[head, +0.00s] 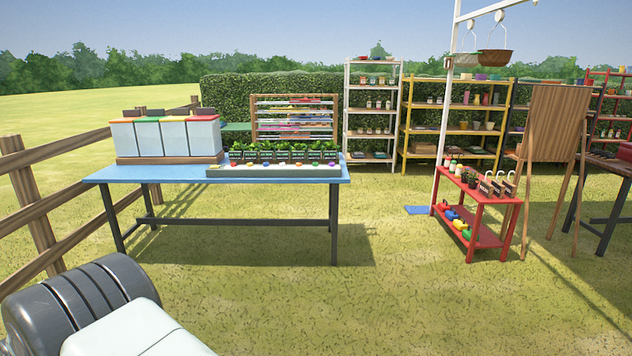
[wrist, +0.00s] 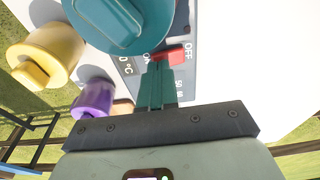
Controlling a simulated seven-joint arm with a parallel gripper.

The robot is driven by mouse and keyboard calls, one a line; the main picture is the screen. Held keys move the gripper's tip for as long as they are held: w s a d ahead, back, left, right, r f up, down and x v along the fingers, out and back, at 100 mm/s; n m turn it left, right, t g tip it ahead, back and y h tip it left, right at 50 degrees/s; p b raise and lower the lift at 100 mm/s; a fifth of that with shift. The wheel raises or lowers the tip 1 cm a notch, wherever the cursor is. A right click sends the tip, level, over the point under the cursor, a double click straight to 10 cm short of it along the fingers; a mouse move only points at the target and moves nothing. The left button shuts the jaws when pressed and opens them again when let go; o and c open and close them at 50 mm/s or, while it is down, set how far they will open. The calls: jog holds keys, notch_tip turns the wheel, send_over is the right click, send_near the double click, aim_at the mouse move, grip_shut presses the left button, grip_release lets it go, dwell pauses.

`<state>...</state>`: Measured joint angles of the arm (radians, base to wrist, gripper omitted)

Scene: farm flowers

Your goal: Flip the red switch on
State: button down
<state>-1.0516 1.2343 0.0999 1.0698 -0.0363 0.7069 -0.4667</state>
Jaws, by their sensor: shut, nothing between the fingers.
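The red switch (wrist: 170,57) shows in the wrist view on a white panel (wrist: 215,75), between the end of an ON label on its left and an OFF label on its right. Its red part lies close to the OFF label. My gripper (wrist: 155,66) is shut and empty, its two green fingers side by side. The fingertips are at the left end of the red switch, on the ON side, and overlap it in the picture. I cannot tell whether they touch it. In the head view I can make out neither the switch nor my fingers.
A teal knob (wrist: 120,22), a yellow knob (wrist: 45,55) and a purple knob (wrist: 93,98) stick out of the panel, the teal one very near my fingertips. In the head view a blue table (head: 185,180) and a red stand (head: 475,200) stand on grass.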

jog(key=shift+f, duration=0.35)
jog(key=shift+r, duration=3.5)
